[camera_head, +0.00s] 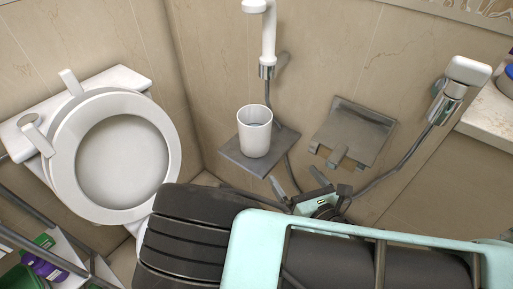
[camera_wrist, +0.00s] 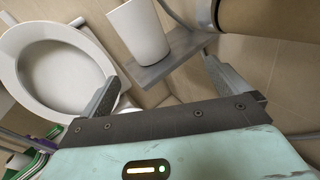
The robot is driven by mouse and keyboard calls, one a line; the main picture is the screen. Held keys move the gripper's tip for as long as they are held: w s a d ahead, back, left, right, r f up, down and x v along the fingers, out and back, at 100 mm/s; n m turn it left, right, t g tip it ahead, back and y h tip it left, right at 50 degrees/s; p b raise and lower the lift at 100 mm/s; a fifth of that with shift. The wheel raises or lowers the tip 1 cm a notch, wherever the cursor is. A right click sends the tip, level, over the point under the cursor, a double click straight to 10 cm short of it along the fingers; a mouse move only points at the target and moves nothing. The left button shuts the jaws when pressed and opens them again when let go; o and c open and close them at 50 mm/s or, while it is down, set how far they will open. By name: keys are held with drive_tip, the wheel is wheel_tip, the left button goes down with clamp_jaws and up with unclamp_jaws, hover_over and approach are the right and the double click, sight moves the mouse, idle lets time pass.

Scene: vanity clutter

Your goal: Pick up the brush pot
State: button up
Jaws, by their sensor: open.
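The brush pot looks to be the white cup-shaped pot (camera_head: 255,130) standing upright on a small grey shelf (camera_head: 233,153) at the wall. In the wrist view the pot (camera_wrist: 139,33) is at the top centre, on the shelf (camera_wrist: 185,50). My gripper (camera_head: 297,184) is open and empty, below and to the right of the pot in the head view. Its two fingers also show in the wrist view (camera_wrist: 158,82), spread apart, with the pot beyond them. The pot and fingers look apart. Much of my gripper is hidden behind my arm in the head view.
A toilet (camera_head: 174,155) with its lid raised stands at the left. A white sprayer (camera_head: 268,35) with a hose hangs above the shelf. A metal paper holder (camera_head: 353,132) and another sprayer (camera_head: 466,75) are at the right. A rack (camera_head: 70,248) with bottles stands lower left.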

sight(262, 143)
drive_tip(key=w+a+n, duration=0.1)
drive_tip(key=w+a, duration=0.2)
drive_tip(key=w, duration=0.1)
drive_tip(key=w+a+n+y, duration=0.1)
drive_tip(key=w+a, duration=0.2)
drive_tip(key=w, duration=0.2)
drive_tip(key=w+a+n+y, duration=0.1)
drive_tip(key=w+a, duration=0.2)
drive_tip(key=w, duration=0.2)
drive_tip(key=shift+w+a+n, duration=0.2)
drive_tip(key=shift+a+n, duration=0.05)
drive_tip(key=shift+n, duration=0.05)
drive_tip(key=c, duration=1.5)
drive_tip(key=shift+o, duration=0.2)
drive_tip(key=shift+r+p, duration=0.3)
